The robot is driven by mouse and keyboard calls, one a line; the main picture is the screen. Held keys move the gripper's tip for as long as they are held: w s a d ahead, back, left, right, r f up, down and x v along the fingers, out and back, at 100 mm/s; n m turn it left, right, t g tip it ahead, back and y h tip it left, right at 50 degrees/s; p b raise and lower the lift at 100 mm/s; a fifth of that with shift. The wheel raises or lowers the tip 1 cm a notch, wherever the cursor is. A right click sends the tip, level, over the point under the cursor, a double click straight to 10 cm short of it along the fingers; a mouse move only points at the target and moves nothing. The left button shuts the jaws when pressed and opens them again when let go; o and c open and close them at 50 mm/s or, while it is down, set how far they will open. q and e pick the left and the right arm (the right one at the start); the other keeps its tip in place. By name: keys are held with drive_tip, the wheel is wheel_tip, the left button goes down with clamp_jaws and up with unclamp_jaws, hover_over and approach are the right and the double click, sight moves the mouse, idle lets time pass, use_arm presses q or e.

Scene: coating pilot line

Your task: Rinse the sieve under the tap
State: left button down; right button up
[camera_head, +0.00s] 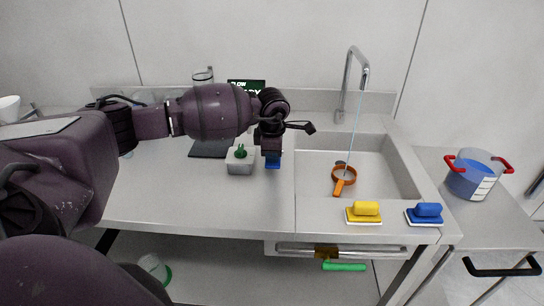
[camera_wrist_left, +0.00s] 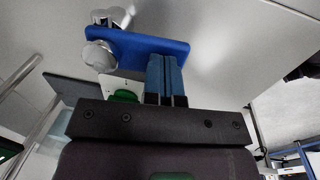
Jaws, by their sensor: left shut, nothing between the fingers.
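The orange sieve (camera_head: 338,188) lies in the sink basin (camera_head: 385,180), its handle toward the front. The tap (camera_head: 347,85) stands at the back of the sink, and a thin stream of water (camera_head: 355,125) runs from its spout down to the sieve's ring. My left gripper (camera_head: 272,161) is over the counter left of the basin, apart from the sieve. Its blue fingers (camera_wrist_left: 165,78) are shut together with nothing between them in the left wrist view. My right gripper is in neither view.
A pale box with a green top (camera_head: 239,166) stands close left of my left gripper. Yellow (camera_head: 364,211) and blue (camera_head: 427,212) scrubbers sit on the sink's front rim. A pot with red handles (camera_head: 470,180) stands at right. A blue plate (camera_wrist_left: 150,46) shows near the fingers.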

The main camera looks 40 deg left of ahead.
use_arm(q)
drive_tip(key=shift+r, duration=0.2)
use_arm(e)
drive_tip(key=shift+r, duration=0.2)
use_arm(q)
drive_tip(key=shift+r, duration=0.3)
wheel_tip(320, 180, up, 4)
drive_tip(key=shift+r+p, duration=0.15)
drive_tip(key=shift+p, duration=0.9)
wheel_tip(320, 180, up, 9)
drive_tip(key=shift+s+d+b, duration=0.15)
drive_tip(key=shift+s+b, duration=0.1)
drive_tip(key=shift+b, duration=0.2)
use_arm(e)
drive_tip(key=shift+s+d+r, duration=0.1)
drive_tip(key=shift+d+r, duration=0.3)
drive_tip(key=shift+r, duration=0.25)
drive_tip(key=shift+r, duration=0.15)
